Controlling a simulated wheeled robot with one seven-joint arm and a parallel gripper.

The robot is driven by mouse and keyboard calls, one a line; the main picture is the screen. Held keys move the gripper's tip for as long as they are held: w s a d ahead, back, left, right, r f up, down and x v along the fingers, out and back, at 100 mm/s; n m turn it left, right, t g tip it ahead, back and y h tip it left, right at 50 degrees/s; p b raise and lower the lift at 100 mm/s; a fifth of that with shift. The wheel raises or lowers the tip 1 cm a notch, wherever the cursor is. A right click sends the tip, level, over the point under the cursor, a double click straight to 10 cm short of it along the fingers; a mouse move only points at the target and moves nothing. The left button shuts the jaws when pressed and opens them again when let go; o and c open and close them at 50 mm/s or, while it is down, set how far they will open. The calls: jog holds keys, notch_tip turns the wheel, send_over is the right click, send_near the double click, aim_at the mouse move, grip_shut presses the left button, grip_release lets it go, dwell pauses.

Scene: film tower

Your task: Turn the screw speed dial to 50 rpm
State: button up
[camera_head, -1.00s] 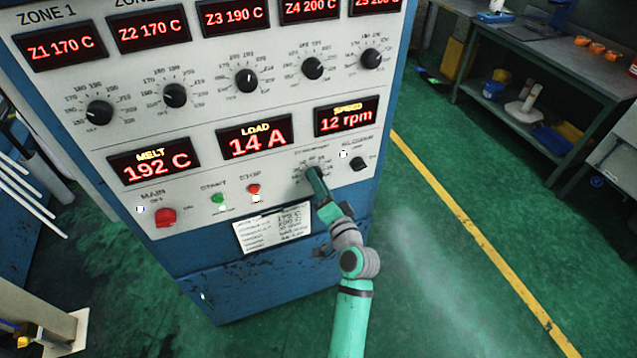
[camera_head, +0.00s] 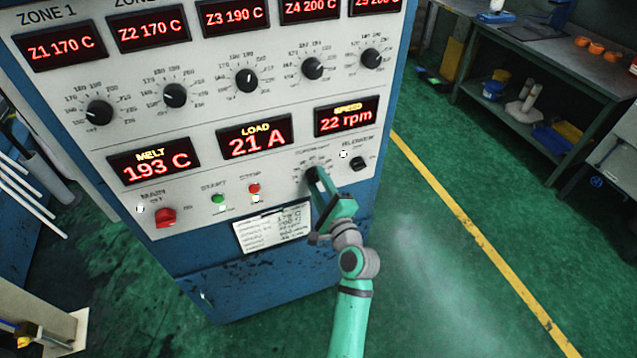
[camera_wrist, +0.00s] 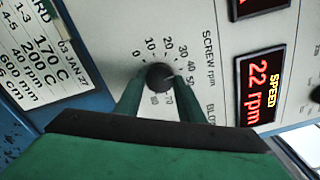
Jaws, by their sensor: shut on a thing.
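The black screw speed dial (camera_wrist: 159,77) sits on the pale panel, ringed by printed numbers and the label SCREW rpm in the wrist view. My gripper (camera_wrist: 157,88) is shut on the dial, with one green finger on either side of it. In the head view the dial (camera_head: 313,174) is partly hidden by my gripper (camera_head: 318,180). The red SPEED display (camera_head: 346,117) reads 22 rpm, and it also shows in the wrist view (camera_wrist: 262,88). The dial's pointer mark is hard to make out.
A smaller black knob (camera_head: 359,164) is right of the dial. Green (camera_head: 217,198) and red (camera_head: 254,188) buttons and a red main switch (camera_head: 166,217) are to the left. A paper card (camera_head: 272,233) hangs below. The floor to the right is clear.

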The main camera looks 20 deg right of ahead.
jog(key=m, duration=0.6)
jog(key=shift+f+m, duration=0.1)
jog(key=shift+m, duration=0.2)
dwell(0.4)
jog(key=o, duration=1)
jog(key=shift+o, duration=0.2)
jog(key=shift+s, duration=0.15)
jog(key=s, duration=1)
jog(key=shift+s+d, duration=0.2)
jog(key=shift+s, duration=0.1)
